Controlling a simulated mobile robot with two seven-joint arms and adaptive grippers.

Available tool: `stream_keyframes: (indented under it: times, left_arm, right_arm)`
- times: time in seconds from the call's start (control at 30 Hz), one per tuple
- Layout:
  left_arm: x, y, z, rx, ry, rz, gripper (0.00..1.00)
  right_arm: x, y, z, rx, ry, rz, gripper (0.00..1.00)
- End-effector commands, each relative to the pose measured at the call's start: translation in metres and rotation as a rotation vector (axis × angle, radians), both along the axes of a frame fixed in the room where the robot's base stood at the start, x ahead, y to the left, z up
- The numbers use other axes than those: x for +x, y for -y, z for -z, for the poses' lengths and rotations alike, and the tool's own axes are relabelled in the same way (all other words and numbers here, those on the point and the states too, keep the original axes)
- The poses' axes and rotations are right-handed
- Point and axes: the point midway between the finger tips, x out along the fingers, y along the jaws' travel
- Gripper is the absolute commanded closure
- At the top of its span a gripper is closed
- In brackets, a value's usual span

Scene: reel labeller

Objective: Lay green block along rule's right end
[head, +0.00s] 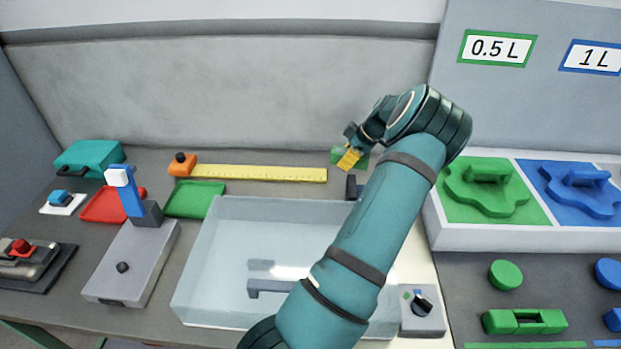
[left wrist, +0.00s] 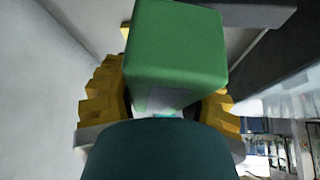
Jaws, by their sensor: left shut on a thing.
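The yellow rule (head: 258,173) lies on the counter near the back wall, with an orange block (head: 182,168) at its left end. My left gripper (head: 349,157) is just past the rule's right end, its yellow fingers shut on the green block (head: 337,155). The fingers partly hide the block in the head view. In the left wrist view the green block (left wrist: 177,50) fills the space between the yellow fingers (left wrist: 165,100). Whether the block touches the counter or the rule, I cannot tell. My right gripper is in neither view.
A clear basin (head: 215,260) stands in front of the rule, with a green tray (head: 195,199) and a red tray (head: 100,206) to its left. A white stand (head: 500,238) with green and blue shapes is at the right. The back wall is close behind.

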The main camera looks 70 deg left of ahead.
Motion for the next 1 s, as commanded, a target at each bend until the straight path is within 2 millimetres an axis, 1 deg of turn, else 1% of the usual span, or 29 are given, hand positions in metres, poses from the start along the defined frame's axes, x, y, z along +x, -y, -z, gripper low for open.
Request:
stream_keyframes:
  times: [0.03,0.1,0.2,0.3,0.4,0.57,0.67,0.83,1.0]
  left_arm:
    - [-0.012,-0.019,0.002,0.003,0.002,-0.038,0.98]
    - [-0.026,-0.039,0.002,0.003,0.001,-0.083,0.98]
    - [-0.045,-0.063,-0.001,0.003,0.002,-0.141,0.98]
    - [-0.06,-0.081,-0.005,0.003,0.001,-0.185,0.98]
    - [-0.072,-0.092,-0.007,0.001,0.0,-0.216,0.98]
    - [-0.08,-0.1,-0.006,0.0,-0.001,-0.237,0.98]
    - [-0.081,-0.101,0.004,-0.002,-0.003,-0.239,0.98]
    - [-0.081,-0.1,0.032,-0.002,-0.003,-0.239,0.98]
    - [-0.08,-0.1,0.047,-0.001,-0.001,-0.238,0.98]
  right_arm:
    - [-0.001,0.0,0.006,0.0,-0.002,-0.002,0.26]
    - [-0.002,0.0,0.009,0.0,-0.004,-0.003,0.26]
    - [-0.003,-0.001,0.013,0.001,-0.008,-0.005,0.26]
    - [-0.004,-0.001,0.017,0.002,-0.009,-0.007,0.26]
    - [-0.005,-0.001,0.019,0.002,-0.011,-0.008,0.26]
    - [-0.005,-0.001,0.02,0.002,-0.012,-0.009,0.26]
    - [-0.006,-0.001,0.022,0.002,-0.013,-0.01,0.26]
    - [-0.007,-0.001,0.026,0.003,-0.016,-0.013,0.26]
    - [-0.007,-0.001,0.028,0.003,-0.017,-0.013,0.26]
